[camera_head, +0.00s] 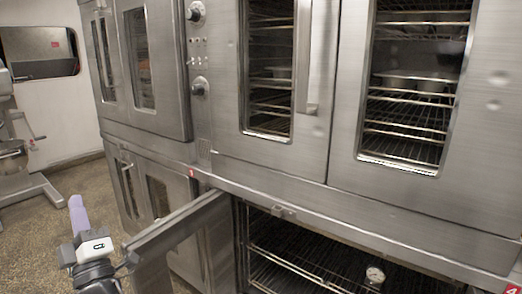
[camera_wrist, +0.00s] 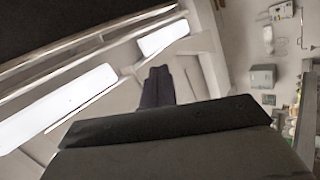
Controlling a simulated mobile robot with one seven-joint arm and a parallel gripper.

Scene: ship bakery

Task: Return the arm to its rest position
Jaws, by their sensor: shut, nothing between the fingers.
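My gripper (camera_head: 77,205) stands at the lower left of the head view, pointing up, with pale purple fingers above a white-and-dark wrist. It is shut and empty. It is to the left of the open lower oven door (camera_head: 170,228) and looks close to its outer end; I cannot tell the exact gap. In the wrist view, the dark fingers of my gripper (camera_wrist: 158,85) are together, with bright light panels (camera_wrist: 75,98) behind them. Most of my arm is out of the head view.
Steel ovens (camera_head: 262,130) fill the middle and right. The lower compartment stands open, with wire racks (camera_head: 300,262) and a small round gauge-like thing (camera_head: 375,275). Pans (camera_head: 405,82) sit behind the upper right window.

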